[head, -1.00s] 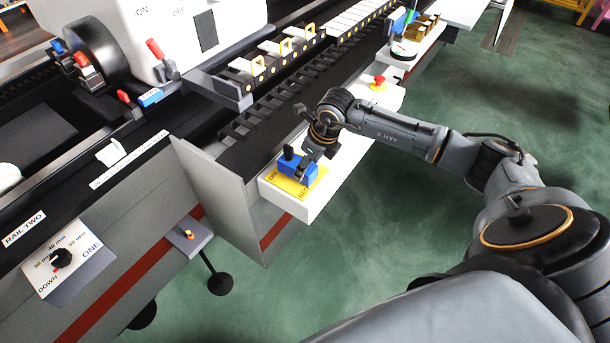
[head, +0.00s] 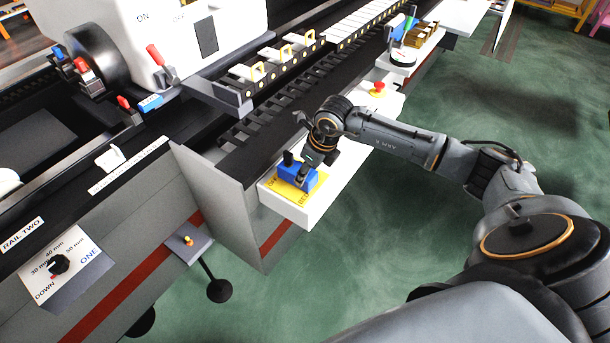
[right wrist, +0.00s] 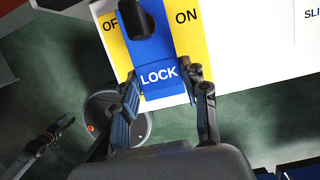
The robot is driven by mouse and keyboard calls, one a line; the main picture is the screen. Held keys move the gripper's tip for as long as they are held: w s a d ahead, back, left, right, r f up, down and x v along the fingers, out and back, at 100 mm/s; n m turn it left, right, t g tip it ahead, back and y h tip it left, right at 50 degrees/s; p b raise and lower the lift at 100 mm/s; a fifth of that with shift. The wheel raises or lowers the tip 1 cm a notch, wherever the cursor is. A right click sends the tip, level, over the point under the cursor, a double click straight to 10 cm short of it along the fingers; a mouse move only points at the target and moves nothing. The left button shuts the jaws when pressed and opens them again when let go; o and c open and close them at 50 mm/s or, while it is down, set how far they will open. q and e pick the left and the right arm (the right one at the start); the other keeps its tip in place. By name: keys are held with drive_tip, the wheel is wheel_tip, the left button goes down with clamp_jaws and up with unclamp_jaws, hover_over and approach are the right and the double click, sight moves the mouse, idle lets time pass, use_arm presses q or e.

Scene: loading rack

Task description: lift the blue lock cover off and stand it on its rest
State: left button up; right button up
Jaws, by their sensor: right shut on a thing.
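The blue lock cover (head: 291,171) sits on a yellow plate (head: 273,184) on the white box, with a black knob standing up from it. In the right wrist view the cover (right wrist: 157,76) reads LOCK, between OFF and ON. My right gripper (head: 304,175) is shut on the cover, one finger on each side of its near end in the right wrist view (right wrist: 164,86). A small grey shelf with a yellow peg (head: 188,240) stands out from the machine front; I cannot tell if it is the rest. My left gripper (right wrist: 62,134) shows small at the lower left of the right wrist view.
The white box (head: 335,188) carries a red button (head: 377,89) farther back. A grey panel (head: 215,205) stands left of it. A dial plate (head: 62,263) is at the lower left. Green floor is open on the right.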

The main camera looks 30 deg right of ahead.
drive_tip(key=shift+r, duration=0.2)
drive_tip(key=shift+r+p, duration=2.15)
drive_tip(key=shift+r, duration=1.45)
